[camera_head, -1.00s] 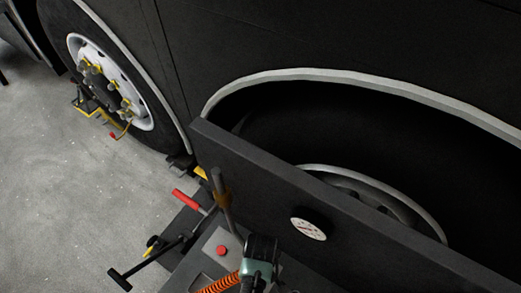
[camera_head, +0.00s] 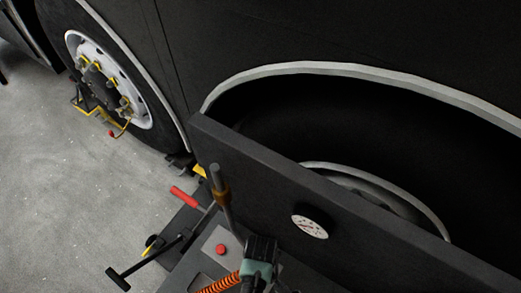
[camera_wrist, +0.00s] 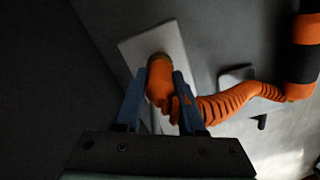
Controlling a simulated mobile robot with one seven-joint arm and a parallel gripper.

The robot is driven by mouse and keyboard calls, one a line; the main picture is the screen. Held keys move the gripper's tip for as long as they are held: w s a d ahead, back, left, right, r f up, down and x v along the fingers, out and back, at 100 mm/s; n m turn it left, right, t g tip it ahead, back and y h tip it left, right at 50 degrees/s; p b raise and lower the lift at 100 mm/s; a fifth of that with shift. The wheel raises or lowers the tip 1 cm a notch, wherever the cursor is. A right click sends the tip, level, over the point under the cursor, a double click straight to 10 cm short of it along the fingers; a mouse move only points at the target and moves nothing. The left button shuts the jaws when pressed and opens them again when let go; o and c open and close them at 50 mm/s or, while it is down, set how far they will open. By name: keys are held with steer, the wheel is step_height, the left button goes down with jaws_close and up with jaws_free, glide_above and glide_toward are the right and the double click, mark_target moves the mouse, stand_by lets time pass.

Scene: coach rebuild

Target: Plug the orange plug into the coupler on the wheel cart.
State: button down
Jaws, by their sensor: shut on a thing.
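The orange plug (camera_wrist: 160,82) is between the blue fingers of my gripper (camera_wrist: 158,76), which is shut on it in the wrist view. An orange ribbed cable (camera_wrist: 230,101) runs from it to the right. Beyond the plug is a pale rectangular plate (camera_wrist: 139,46); I cannot tell whether they touch. In the head view my gripper (camera_head: 260,250) is over the dark wheel cart (camera_head: 196,220) at the bottom, and hides the plug there. The orange coiled cable (camera_head: 222,283) shows beside it. I cannot make out the coupler for certain.
A post with a brown collar (camera_head: 220,197), a red-handled lever (camera_head: 184,196) and a red button (camera_head: 221,249) are close by. Floor is clear at left.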

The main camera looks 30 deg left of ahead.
steer(key=shift+r, duration=0.1)
steer(key=shift+c, duration=2.1)
jaws_free()
step_height(320, 180, up, 13)
steer(key=p, duration=0.3)
